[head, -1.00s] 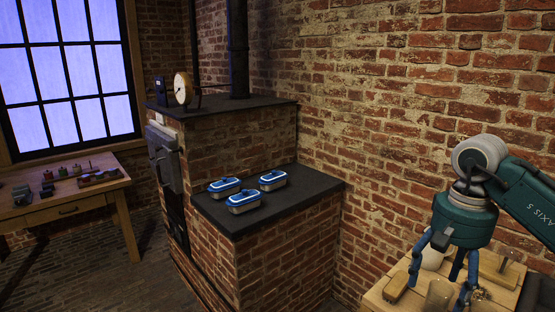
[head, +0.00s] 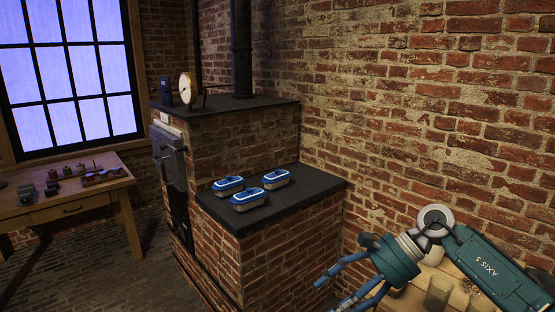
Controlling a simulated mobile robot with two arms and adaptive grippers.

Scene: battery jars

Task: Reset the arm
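My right gripper (head: 328,296) reaches in from the right on its teal arm (head: 485,265). Its blue fingers are spread, point down and left, and have nothing visible between them; the lower fingers are cut by the frame edge. The gripper is beside the left edge of the wooden table (head: 408,302) and in front of the brick stove (head: 285,255). My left gripper is not in view.
A workbench (head: 85,205) stands at left.

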